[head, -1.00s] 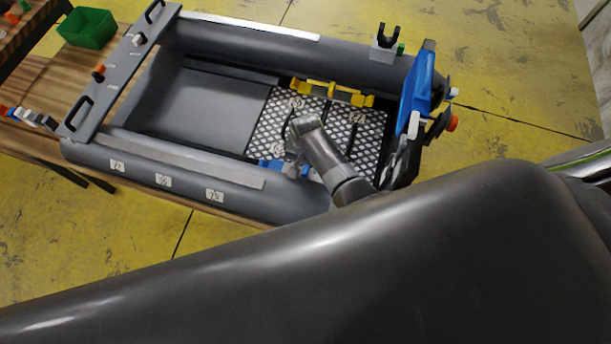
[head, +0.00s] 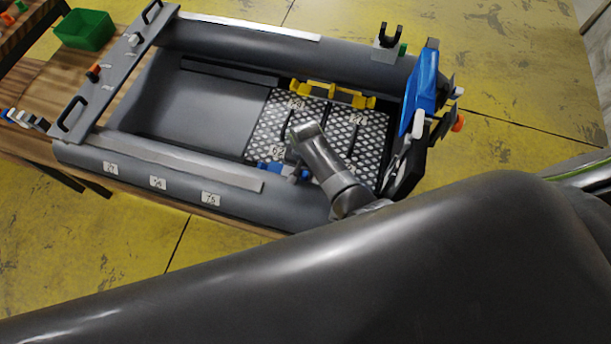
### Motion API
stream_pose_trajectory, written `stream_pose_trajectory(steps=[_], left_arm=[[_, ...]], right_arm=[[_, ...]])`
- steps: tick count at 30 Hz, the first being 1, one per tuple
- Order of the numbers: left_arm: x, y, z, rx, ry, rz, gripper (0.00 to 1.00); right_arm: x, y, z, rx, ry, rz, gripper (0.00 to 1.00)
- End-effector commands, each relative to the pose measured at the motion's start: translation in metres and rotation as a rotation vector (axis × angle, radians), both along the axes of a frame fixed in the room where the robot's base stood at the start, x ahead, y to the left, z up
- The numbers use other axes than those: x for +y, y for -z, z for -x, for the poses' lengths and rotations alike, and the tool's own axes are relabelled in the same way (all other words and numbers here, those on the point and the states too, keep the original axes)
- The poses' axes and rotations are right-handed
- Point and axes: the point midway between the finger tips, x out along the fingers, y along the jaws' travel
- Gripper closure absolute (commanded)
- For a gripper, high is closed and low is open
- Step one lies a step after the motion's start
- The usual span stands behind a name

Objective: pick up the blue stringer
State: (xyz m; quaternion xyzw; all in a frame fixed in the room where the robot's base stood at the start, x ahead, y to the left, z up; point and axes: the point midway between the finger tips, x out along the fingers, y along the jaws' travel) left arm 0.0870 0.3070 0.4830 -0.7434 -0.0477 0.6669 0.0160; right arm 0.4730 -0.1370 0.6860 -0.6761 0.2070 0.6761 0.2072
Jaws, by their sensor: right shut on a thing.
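The blue stringer (head: 268,167) lies low inside the boat, by the near tube and at the near left edge of the patterned floor panel. Only a short part of it shows; my right gripper and the near tube hide the rest. My right gripper (head: 292,172) points down into the boat and is shut on the blue stringer. Its fingertips are small and partly hidden behind the wrist. My left gripper is not in view; a large dark arm link of mine fills the lower part of the picture.
A grey inflatable boat (head: 240,40) rests on a wooden table (head: 45,90). A yellow stringer (head: 330,92) lies along the far side of the patterned floor panel (head: 370,135). A blue part (head: 422,90) stands at the transom. A green bin (head: 84,30) stands at the far left.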

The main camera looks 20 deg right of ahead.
Motion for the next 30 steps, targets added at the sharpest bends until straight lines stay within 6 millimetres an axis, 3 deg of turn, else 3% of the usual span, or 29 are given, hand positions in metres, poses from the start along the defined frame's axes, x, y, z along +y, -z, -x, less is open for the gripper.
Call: stream_pose_trajectory(steps=[8,14,30], left_arm=[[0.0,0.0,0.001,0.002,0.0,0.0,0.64],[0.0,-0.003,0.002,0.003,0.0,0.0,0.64],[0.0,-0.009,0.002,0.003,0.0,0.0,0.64]], right_arm=[[0.0,-0.001,0.0,0.0,0.0,0.0,1.0],[0.0,-0.012,-0.001,-0.001,0.0,0.0,1.0],[0.0,-0.089,-0.001,-0.003,0.0,-0.001,1.0]])
